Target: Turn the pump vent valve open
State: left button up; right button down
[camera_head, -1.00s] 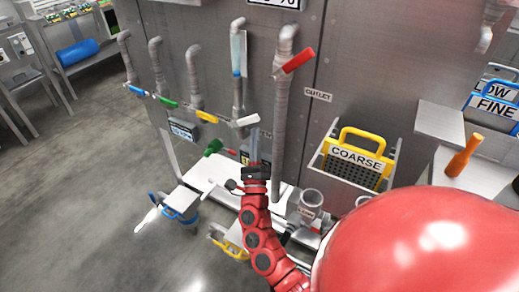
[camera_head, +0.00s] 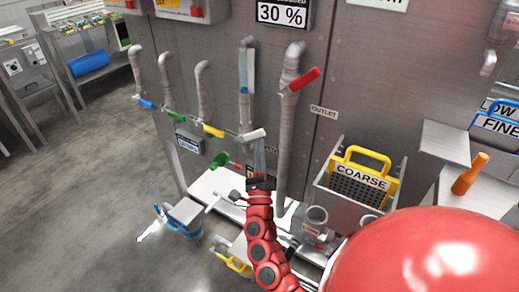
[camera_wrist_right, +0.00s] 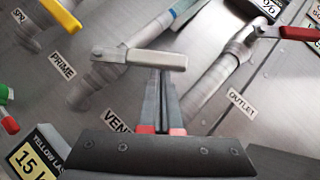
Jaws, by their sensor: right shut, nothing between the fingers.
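The pump vent valve is the grey pipe with a white handle (camera_head: 252,134), beside the partly covered VENT label (camera_wrist_right: 117,122). The handle also shows in the wrist view (camera_wrist_right: 140,60), where it lies across the pipe. My right gripper (camera_head: 260,146) is shut and empty, with its narrow fingers pointing up at the handle. In the wrist view its fingertips (camera_wrist_right: 166,75) are right at the lower edge of the handle, near its free end. I cannot tell whether they touch it. My left gripper is not in view.
A red-handled OUTLET pipe (camera_head: 286,125) stands close on the right. Pipes with yellow (camera_head: 212,130), green (camera_head: 170,112) and blue (camera_head: 147,104) handles are on the left. A COARSE basket (camera_head: 360,179) hangs to the right. Open floor (camera_head: 85,190) lies at the left.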

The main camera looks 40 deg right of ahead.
aim_at(254, 132)
jog(key=r+n+y+p, duration=0.1)
jog(key=n+p, duration=0.1)
jog(key=p, duration=0.1)
jog(key=w+r+n+y+p, duration=0.1)
jog(key=r+n+y+p, duration=0.1)
jog(key=p, duration=0.2)
jog(key=r+n+y+p, duration=0.2)
jog(key=p, duration=0.2)
jog(key=shift+w+a+r+g, duration=0.15)
jog(key=shift+w+a+g, duration=0.1)
jog(key=shift+g, duration=0.15)
jog(key=shift+w+a+r+n+g+y+p, duration=0.25)
jog(key=shift+w+n+g+y+p, duration=0.4)
jog(key=shift+p, duration=1.5)
jog(key=shift+w+a+r+n+g+y+p, duration=0.1)
jog(key=shift+w+a+n+g+y+p, duration=0.2)
jog(key=shift+n+p, duration=1.3)
jog(key=shift+w+a+r+n+g+y+p, duration=0.2)
jog(key=shift+w+g+y+p, duration=0.35)
jog(key=shift+p, duration=2.2)
jog(key=shift+f+h, duration=0.1)
jog(key=shift+h, duration=0.3)
